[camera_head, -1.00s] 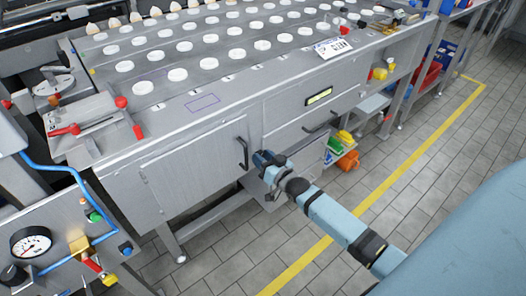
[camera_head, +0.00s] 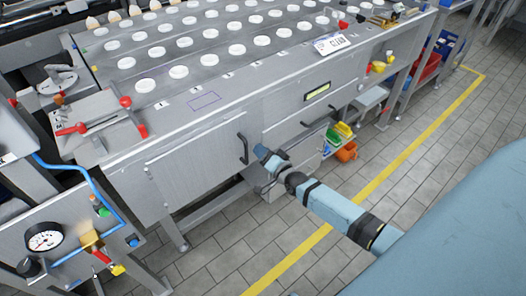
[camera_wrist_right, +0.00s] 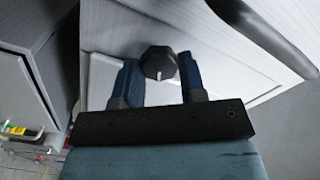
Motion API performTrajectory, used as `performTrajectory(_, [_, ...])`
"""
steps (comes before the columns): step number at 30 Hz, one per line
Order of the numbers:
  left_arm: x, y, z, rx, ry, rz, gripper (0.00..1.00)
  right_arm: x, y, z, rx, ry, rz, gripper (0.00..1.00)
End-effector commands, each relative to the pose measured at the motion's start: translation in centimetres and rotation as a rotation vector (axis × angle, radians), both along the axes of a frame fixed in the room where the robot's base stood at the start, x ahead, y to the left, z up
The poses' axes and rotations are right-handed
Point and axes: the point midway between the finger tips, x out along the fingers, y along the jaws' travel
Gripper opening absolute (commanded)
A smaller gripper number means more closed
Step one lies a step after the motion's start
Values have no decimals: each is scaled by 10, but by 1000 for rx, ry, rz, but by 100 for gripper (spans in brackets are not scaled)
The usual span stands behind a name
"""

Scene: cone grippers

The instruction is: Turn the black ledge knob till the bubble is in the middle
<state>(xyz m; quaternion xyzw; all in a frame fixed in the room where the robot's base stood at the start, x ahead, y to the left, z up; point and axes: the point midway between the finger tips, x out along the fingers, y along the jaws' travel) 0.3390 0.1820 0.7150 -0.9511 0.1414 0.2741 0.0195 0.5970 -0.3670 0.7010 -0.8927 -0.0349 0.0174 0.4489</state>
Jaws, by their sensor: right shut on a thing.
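The black knob (camera_wrist_right: 158,63) is faceted, with a white pointer line that points down in the right wrist view. My right gripper (camera_wrist_right: 158,76) has its two blue fingers on either side of the knob, shut on it. In the head view my right gripper (camera_head: 264,155) is at the bench front, below the work surface, and hides the knob. The level's yellow-green vial (camera_head: 317,92) sits in a dark frame on the bench front. It is too small to tell where the bubble is. My left gripper is in neither view.
A black handle (camera_head: 243,149) is close to the left of my right gripper; another handle (camera_head: 322,119) is to its right. A large black handle (camera_wrist_right: 262,30) shows in the wrist view. Orange and green bins (camera_head: 345,150) stand lower right. A pressure gauge (camera_head: 44,237) is lower left.

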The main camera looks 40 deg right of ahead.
Motion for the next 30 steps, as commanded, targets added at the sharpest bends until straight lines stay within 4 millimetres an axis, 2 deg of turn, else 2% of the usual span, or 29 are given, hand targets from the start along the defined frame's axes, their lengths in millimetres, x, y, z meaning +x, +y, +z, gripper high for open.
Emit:
performTrajectory(16, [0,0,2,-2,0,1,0,0,0,0,22,2,0,14])
performTrajectory(17, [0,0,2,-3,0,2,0,0,0,0,22,2,0,45])
performTrajectory(19, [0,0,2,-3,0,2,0,0,0,0,22,2,0,61])
performTrajectory(20, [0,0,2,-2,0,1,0,0,0,0,21,2,0,63])
performTrajectory(30, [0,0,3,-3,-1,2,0,-4,-1,0,21,3,0,63])
